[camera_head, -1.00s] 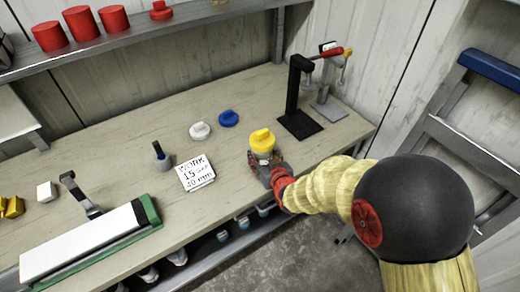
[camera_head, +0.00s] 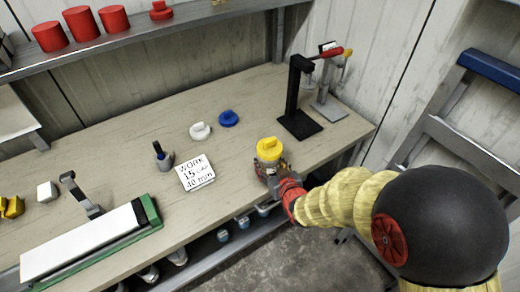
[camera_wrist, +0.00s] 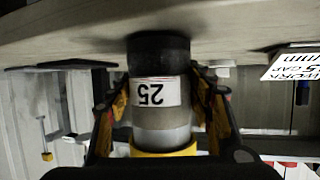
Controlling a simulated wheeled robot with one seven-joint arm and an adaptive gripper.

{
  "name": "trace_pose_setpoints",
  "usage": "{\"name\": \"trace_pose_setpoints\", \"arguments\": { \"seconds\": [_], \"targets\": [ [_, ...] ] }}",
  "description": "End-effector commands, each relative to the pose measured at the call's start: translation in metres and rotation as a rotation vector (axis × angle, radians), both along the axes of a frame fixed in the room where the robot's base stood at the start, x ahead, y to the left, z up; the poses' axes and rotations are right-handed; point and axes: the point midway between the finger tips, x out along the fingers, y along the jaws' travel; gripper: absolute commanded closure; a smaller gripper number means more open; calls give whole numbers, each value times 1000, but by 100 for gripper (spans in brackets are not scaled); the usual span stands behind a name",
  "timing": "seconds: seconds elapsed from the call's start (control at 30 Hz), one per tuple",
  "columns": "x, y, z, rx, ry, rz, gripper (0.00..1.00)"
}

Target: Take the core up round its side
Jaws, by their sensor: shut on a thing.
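The core (camera_wrist: 160,118) is a grey cylinder with a black end and a white label reading 25, upside down in the wrist view. Its yellow top (camera_head: 269,149) shows in the head view, where it looks about upright. My gripper (camera_head: 270,170) is shut on the core's side. In the wrist view the two fingers of my gripper (camera_wrist: 160,100) lie on either side of the grey body. The black end is close to the bench top; I cannot tell whether it touches. My fingers hide much of the body in the head view.
On the bench (camera_head: 120,165) are a black stand (camera_head: 296,100) behind the core, a white knob piece (camera_head: 200,131), a blue one (camera_head: 228,118) and a card (camera_head: 195,173). A long white-and-green tray (camera_head: 90,240) lies at the left. Red cylinders (camera_head: 82,24) stand on the shelf.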

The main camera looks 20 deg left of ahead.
Motion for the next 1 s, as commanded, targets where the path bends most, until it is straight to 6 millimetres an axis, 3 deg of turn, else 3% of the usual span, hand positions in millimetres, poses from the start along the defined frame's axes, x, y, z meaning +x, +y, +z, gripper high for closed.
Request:
{"name": "trace_pose_setpoints", "arguments": {
  "seconds": [1.0],
  "targets": [
    [-28, -34, 2, 2, -2, -2, 70]
  ]
}}
